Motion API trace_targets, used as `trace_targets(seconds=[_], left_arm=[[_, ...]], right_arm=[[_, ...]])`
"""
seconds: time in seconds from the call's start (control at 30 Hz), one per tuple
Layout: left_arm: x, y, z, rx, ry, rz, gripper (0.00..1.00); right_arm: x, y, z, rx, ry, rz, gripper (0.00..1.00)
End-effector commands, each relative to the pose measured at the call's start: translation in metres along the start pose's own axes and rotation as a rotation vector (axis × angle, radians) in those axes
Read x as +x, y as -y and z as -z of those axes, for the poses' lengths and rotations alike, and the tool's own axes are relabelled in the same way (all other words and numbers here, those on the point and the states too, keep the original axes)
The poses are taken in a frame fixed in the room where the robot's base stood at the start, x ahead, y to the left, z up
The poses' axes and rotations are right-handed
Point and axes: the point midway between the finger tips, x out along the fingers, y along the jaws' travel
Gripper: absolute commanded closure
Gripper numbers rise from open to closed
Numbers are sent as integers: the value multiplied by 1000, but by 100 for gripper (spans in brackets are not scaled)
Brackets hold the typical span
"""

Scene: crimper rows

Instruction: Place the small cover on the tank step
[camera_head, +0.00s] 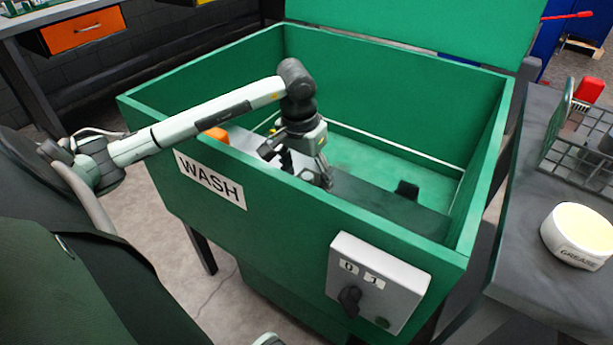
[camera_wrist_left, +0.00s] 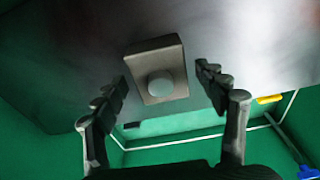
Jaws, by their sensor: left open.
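The small cover (camera_wrist_left: 174,55), a grey square-edged piece with a round pale knob, shows in the left wrist view over the dark tank step (camera_wrist_left: 60,75). I cannot tell whether it touches the step. My left gripper (camera_head: 303,172) is open inside the green wash tank (camera_head: 300,212). In the wrist view its two fingers stand on either side of the cover, with a visible gap on each side. In the head view the step (camera_head: 365,200) runs along the tank, and the gripper hides the cover or blends with it.
A small black piece (camera_head: 406,189) stands at the step's edge. An orange object (camera_head: 217,134) is at the tank's left. The switch box (camera_head: 375,285) juts from the tank front. A grease tub (camera_head: 578,236) and wire basket (camera_head: 585,150) stand on the right bench.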

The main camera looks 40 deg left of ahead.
Motion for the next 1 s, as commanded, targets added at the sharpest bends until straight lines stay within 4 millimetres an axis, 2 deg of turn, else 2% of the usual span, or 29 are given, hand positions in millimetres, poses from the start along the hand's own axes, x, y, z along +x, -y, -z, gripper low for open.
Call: trace_targets(seconds=[0.07, 0.3, 0.5, 0.7, 1.0], left_arm=[[-14, 1, 2, 1, -7, 3, 28], [-68, 1, 2, 0, -9, 2, 28], [-103, 0, 1, 1, -5, 1, 28], [-118, 0, 0, 0, -2, 1, 28], [-120, 0, 0, 0, -1, 1, 28]], right_arm=[[6, 0, -6, -1, 16, -1, 72], [-1, -1, 0, -1, 7, -4, 72], [-6, -2, 5, 0, -6, -6, 72], [-6, -2, 4, 0, -4, -6, 72], [-4, -2, 2, 0, 2, -6, 72]])
